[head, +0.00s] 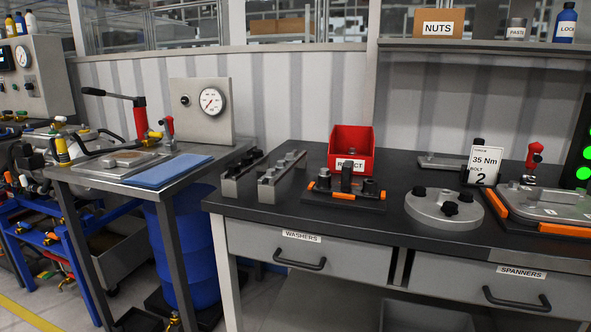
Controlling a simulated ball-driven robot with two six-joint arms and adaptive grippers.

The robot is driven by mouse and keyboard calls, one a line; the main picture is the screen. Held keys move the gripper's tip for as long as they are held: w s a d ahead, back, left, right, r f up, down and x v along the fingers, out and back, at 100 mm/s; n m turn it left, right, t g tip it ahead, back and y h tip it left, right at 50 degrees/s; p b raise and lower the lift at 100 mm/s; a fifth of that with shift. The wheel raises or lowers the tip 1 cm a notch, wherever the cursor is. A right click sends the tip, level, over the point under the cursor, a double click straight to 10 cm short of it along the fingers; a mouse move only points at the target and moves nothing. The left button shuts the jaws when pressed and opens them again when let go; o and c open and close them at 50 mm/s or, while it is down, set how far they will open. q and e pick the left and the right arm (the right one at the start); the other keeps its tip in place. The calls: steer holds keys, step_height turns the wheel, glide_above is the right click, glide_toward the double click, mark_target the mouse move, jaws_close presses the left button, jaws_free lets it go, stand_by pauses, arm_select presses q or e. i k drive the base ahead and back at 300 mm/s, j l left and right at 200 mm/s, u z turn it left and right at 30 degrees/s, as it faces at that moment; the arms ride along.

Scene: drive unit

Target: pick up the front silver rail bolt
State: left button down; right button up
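Two grey rails stand side by side at the left end of the dark workbench. The left rail (240,178) and the right rail (280,183) each carry a row of small bolts along the top. The bolts on the right rail (279,167) look grey to dark, and they are too small for me to tell surely which one is silver. Neither of my grippers shows in the head view.
A red REJECT bin (351,142) stands behind an orange-ended fixture (344,193). A round grey plate with black knobs (440,214) and a "35 Nm" card (486,160) are further right. A steel side table (110,188) with a blue mat (160,171) stands left, across a gap.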

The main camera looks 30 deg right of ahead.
mark_target(271, 172)
steer(key=z, duration=1)
